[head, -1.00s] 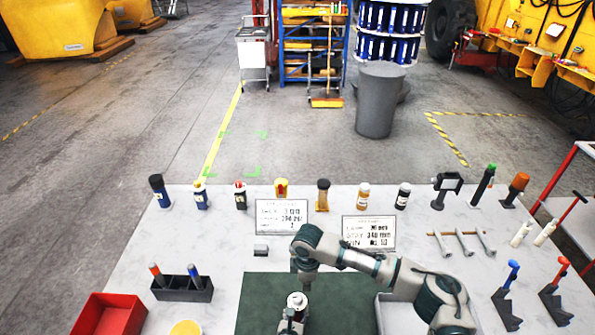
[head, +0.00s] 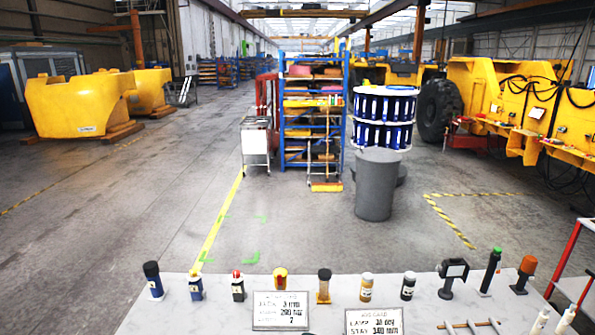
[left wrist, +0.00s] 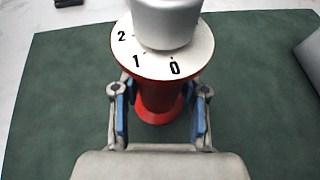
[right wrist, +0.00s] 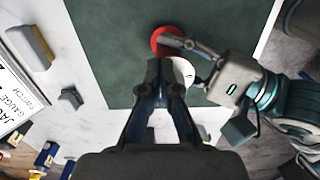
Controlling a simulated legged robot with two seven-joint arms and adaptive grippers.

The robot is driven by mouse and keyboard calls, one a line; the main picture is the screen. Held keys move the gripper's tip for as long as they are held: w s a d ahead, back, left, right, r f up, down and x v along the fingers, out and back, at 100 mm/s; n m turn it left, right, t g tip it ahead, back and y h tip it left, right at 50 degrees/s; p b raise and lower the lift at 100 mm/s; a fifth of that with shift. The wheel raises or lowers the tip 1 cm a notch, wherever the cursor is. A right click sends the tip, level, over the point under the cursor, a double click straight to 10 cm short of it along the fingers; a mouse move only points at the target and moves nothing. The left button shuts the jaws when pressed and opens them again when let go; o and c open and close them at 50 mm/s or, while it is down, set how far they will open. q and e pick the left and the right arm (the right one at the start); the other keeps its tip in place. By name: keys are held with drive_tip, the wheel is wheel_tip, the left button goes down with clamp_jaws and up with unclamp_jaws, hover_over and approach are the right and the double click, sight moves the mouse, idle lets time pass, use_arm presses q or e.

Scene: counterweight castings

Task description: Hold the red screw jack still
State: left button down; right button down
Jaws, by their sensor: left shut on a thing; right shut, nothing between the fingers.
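The red screw jack (left wrist: 158,95) stands on a green mat (left wrist: 60,100) in the left wrist view. It has a white dial (left wrist: 195,52) marked 0, 1 and 2 and a grey cylindrical top (left wrist: 163,20). My left gripper (left wrist: 160,108) is shut on its red body, one blue-padded finger on each side. In the right wrist view, the jack's red part (right wrist: 166,36) and white dial (right wrist: 184,72) show partly behind my right gripper (right wrist: 163,70), which is shut and empty. Whether that gripper touches the jack is unclear. The head view shows neither gripper nor the jack.
A grey bin (head: 375,185) stands on the floor beyond.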

drive_tip(key=shift+s+a, duration=0.1)
drive_tip(key=shift+s, duration=0.25)
drive_tip(key=shift+s, duration=0.75)
use_arm(q)
drive_tip(key=shift+d, duration=0.1)
use_arm(e)
drive_tip(key=shift+s+a, duration=0.1)
drive_tip(key=shift+s, duration=0.2)
wheel_tip(320, 180, up, 6)
drive_tip(key=shift+d, duration=0.45)
idle(0.4)
